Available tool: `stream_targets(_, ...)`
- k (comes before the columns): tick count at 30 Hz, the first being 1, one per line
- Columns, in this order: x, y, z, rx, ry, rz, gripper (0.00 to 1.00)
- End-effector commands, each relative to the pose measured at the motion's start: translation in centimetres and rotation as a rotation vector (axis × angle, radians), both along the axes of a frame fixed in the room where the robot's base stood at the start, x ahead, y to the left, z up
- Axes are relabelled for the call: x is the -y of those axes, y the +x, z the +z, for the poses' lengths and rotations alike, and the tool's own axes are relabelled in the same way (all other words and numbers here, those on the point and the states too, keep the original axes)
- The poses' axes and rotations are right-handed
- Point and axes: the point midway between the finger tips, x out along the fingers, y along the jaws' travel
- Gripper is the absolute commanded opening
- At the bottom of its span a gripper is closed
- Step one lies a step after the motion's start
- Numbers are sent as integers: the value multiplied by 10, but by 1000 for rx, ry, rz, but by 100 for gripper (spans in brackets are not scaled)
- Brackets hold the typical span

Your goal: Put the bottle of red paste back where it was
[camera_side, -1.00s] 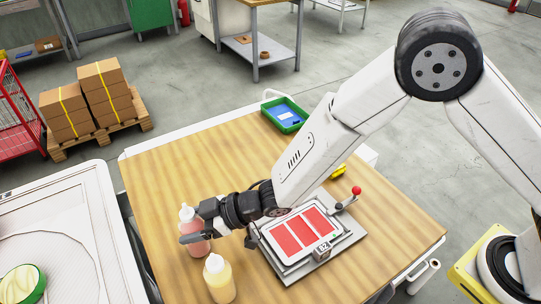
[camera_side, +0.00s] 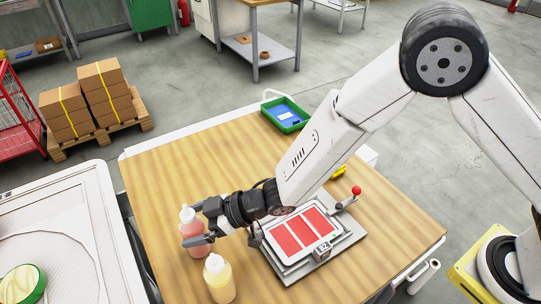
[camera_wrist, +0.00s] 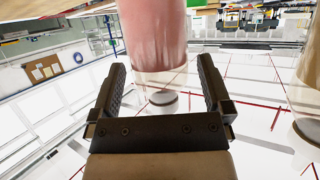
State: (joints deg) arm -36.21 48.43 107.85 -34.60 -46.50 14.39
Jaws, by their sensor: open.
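The bottle of red paste (camera_side: 195,251) stands upright on the wooden table near its left edge, with a white cap and pinkish body. My gripper (camera_side: 194,224) is open and horizontal at the bottle's upper body, reaching from the right. In the wrist view the pink bottle (camera_wrist: 154,35) lies ahead of and between the two spread fingers (camera_wrist: 160,66), with a gap on each side. The side view shows part of the bottle hidden behind a finger.
A yellow bottle (camera_side: 219,281) stands close in front of the red paste bottle. A printing plate with red rectangles (camera_side: 304,232) and a red-knobbed lever (camera_side: 356,190) lies to the right. A green tray (camera_side: 286,114) sits at the back. The table's middle left is clear.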

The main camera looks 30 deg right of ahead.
Motion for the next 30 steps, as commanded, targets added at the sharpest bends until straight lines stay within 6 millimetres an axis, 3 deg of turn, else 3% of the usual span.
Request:
stream_targets(21,75,-37,37,2,2,-2,100)
stream_targets(30,91,-46,44,1,2,0,100)
